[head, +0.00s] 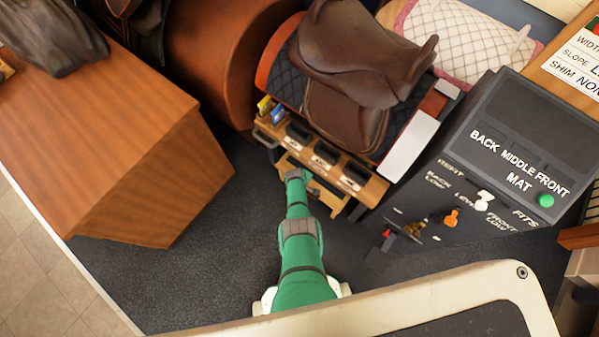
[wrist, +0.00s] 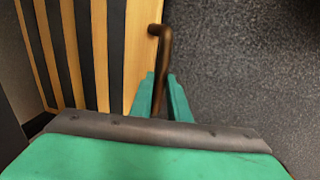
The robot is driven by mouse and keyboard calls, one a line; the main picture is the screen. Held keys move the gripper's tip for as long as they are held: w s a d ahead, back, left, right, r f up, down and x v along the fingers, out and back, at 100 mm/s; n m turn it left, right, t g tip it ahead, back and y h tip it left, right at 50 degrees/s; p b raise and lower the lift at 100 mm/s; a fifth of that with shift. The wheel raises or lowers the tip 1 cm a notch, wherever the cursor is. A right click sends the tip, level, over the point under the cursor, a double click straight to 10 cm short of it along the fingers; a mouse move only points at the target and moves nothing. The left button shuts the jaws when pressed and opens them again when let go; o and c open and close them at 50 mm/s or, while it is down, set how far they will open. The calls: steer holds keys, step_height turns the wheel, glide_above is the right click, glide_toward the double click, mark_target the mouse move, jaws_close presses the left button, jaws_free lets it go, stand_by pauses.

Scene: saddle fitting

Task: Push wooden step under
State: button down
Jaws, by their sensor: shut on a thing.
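The wooden step (wrist: 100,45), with black strips across its top, fills the upper left of the wrist view. A bent brown metal handle (wrist: 156,45) stands at its right side. My gripper (wrist: 160,88) is shut on the handle, with a green finger on each side of it. In the head view my green arm reaches up from the bottom, and my gripper (head: 300,174) is at the step (head: 328,195), below the saddle stand's drawer front. Much of the step is hidden there by the stand and my arm.
A brown saddle (head: 350,60) sits on the stand above. A dark control box (head: 480,160) with labelled levers and a green button stands to the right. A wooden cabinet (head: 130,150) stands to the left. Dark carpet (head: 200,270) is clear between them.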

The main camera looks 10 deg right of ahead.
steer(key=c, duration=1.7)
jaws_free()
steer(key=shift+r, duration=0.15)
steer(key=shift+s+a+r, duration=0.25)
steer(key=shift+a+r, duration=0.05)
steer(key=shift+r, duration=1.4)
steer(key=shift+s+a+r, duration=0.2)
steer(key=shift+a+r, duration=0.05)
steer(key=shift+r, duration=1.5)
steer(key=shift+s+a+r, duration=0.25)
steer(key=shift+a+r, duration=0.05)
steer(key=shift+r, duration=1.4)
